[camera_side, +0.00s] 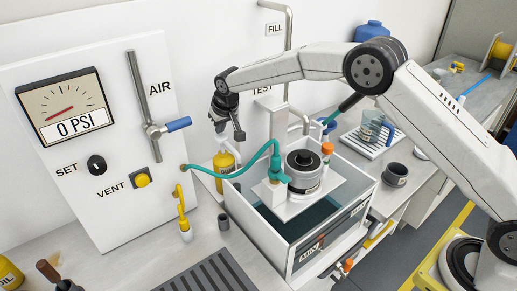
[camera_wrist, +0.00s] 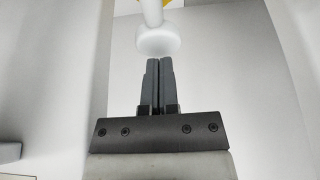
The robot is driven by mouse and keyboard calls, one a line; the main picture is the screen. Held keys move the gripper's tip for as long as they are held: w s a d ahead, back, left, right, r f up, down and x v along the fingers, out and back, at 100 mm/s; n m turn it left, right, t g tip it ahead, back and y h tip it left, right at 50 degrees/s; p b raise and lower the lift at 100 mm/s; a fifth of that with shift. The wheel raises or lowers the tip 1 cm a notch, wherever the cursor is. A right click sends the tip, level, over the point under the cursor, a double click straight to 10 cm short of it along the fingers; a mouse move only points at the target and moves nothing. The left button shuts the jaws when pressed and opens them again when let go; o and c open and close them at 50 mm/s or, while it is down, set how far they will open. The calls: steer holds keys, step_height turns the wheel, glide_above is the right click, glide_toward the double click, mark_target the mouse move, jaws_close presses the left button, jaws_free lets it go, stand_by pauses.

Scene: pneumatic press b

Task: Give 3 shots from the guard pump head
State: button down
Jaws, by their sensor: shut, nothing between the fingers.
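In the side view, a yellow bottle (camera_side: 225,163) with a dark label stands behind the tank's left corner. Its label is too small to read, so I cannot confirm it is the guard bottle. My gripper (camera_side: 238,136) is above it, pointing down, and mostly covers the bottle's top. In the wrist view, a white round pump head (camera_wrist: 157,41) on a white stem is just beyond the fingertips. A bit of yellow shows past the stem. My gripper (camera_wrist: 159,62) is shut and empty there. I cannot tell whether the fingertips touch the head.
The open tank (camera_side: 285,252) with a dark cylinder (camera_side: 303,168) and a green hose (camera_side: 240,172) is right of the bottle. The gauge panel (camera_side: 95,125), reading 0 PSI, is on the left. A vertical pipe (camera_side: 288,45) rises behind my gripper.

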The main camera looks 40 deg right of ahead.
steer(key=shift+r, duration=0.1)
steer(key=shift+r, duration=0.9)
steer(key=shift+f, duration=2.15)
stand_by(1.3)
steer(key=shift+r, duration=1.35)
steer(key=shift+r, duration=0.8)
